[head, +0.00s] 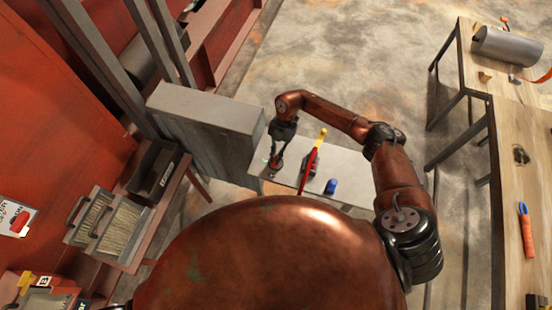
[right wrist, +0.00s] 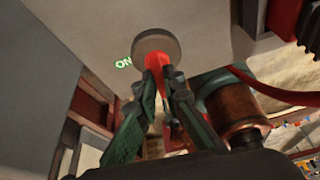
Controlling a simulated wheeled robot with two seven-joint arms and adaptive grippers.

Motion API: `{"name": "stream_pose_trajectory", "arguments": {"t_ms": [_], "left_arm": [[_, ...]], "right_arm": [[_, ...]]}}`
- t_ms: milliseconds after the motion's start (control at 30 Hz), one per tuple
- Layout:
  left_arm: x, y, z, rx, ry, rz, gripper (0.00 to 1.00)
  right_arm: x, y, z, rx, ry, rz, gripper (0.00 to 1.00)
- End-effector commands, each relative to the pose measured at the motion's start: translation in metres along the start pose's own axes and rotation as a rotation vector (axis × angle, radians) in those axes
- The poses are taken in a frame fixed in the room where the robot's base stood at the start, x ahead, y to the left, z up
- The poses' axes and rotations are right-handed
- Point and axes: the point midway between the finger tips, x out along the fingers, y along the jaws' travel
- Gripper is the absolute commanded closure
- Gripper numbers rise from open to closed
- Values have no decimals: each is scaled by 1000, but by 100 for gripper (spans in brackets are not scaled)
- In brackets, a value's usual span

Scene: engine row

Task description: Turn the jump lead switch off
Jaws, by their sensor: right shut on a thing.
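The jump lead switch shows in the right wrist view as a red handle (right wrist: 157,62) on a round grey base (right wrist: 157,45). A green "ON" label (right wrist: 123,63) is beside the base. My right gripper (right wrist: 166,84) is shut on the red handle, its two fingers close together on either side of it. In the head view my right gripper (head: 276,158) reaches down to the left end of a grey surface (head: 345,165), and it largely hides the switch. My left gripper is not in view.
A red and yellow item (head: 312,158) and a blue knob (head: 331,186) stand right of my right gripper. A grey cabinet (head: 205,115) is close on the left. A wooden table (head: 510,110) stands at the far right. A copper cylinder (right wrist: 235,108) is beside the fingers.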

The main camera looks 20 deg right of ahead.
Motion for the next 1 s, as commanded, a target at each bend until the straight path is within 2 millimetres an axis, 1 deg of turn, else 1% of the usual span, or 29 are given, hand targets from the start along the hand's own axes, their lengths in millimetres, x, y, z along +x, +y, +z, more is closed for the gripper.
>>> {"name": "stream_pose_trajectory", "arguments": {"t_ms": [33,300,867,900,1000], "left_arm": [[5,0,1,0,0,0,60],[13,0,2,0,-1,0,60],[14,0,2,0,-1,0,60],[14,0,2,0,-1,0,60],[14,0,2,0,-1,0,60]], "right_arm": [[1,1,2,-24,-3,-8,100],[0,1,1,-112,-3,-45,100],[-1,0,0,-136,-2,-55,100],[-1,0,0,-136,-2,-55,89],[-1,0,0,-135,-2,-55,82]]}}
